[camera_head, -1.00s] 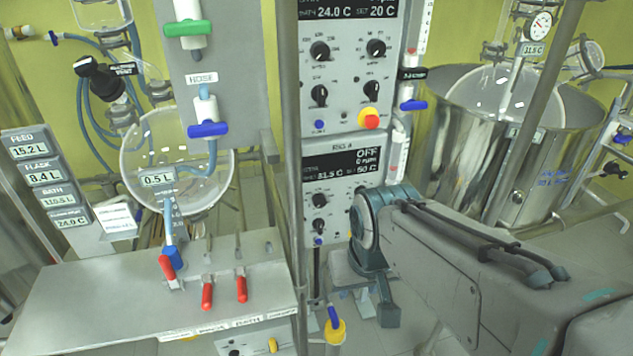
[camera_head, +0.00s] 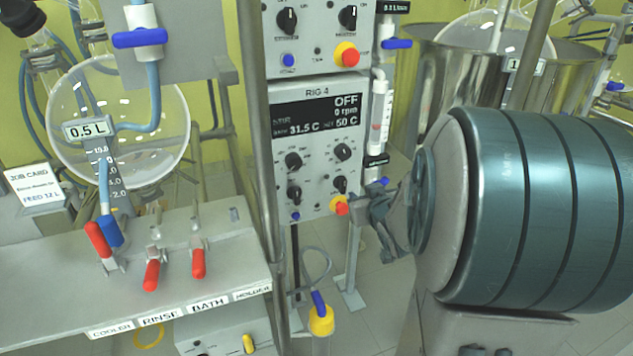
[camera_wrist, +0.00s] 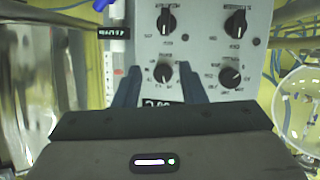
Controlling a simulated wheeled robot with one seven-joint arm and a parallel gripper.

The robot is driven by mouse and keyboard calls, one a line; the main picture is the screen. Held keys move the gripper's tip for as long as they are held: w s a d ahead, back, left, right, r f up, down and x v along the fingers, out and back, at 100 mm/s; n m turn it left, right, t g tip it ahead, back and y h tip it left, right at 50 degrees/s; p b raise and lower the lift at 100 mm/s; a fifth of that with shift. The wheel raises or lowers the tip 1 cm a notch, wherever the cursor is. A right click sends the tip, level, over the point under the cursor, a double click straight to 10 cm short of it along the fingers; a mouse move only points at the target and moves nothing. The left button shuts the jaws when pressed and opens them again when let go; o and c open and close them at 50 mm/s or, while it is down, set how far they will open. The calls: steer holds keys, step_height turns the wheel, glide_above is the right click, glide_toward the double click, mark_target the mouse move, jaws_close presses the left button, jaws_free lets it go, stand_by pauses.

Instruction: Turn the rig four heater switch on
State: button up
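The rig four panel (camera_head: 318,178) is in the middle of the head view. Below are two upper knobs, a lower left knob (camera_head: 294,193) and a lower right knob (camera_head: 340,184). Their labels are too small to read, so I cannot tell which is the heater switch. My gripper (camera_head: 378,215) is right of the panel's lower corner. In the wrist view the panel (camera_wrist: 200,50) appears upside down, and my gripper (camera_wrist: 160,85) is open and empty, its fingers either side of one knob (camera_wrist: 162,72).
A metal post (camera_head: 262,150) stands left. The bench (camera_head: 60,285) with red levers and a round flask (camera_head: 120,120) is further left.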

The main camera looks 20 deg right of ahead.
mark_target(345, 180)
step_height(345, 180, down, 6)
steer(key=d+t+y+b, duration=0.2)
steer(key=t+y+b, duration=0.15)
steer(key=b, duration=0.25)
steer(key=shift+n+t+h, duration=0.25)
steer(key=shift+n+t, duration=0.15)
steer(key=shift+t, duration=0.05)
steer(key=w+b, duration=0.2)
steer(key=w, duration=1.1)
steer(key=shift+w, duration=0.4)
jaws_close()
